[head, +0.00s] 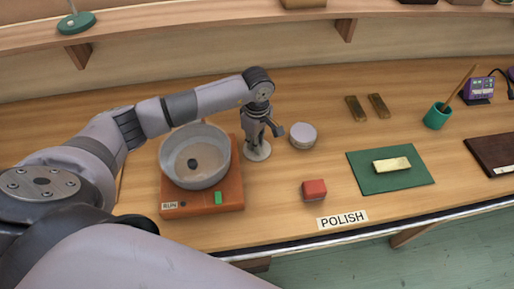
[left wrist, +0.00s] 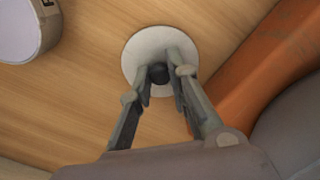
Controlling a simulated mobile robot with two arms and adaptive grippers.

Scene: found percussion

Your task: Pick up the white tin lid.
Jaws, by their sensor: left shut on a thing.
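The white tin lid (head: 262,155) is a flat pale disc on or just above the wooden bench, right of the orange machine. In the left wrist view the lid (left wrist: 137,50) shows a dark round knob (left wrist: 159,73) at its middle. My left gripper (head: 256,142) points down over the lid and hides part of it. In the left wrist view the fingers of my left gripper (left wrist: 162,80) are closed on the knob from both sides. I cannot tell whether the lid touches the bench. My right gripper is not in view.
A round whitish tin (head: 303,136) stands close to the right of my gripper. An orange machine (head: 228,195) with a grey bowl (head: 195,182) is close on the left. A red block (head: 314,190), a green mat (head: 365,180) and a green cup (head: 437,117) lie further right.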

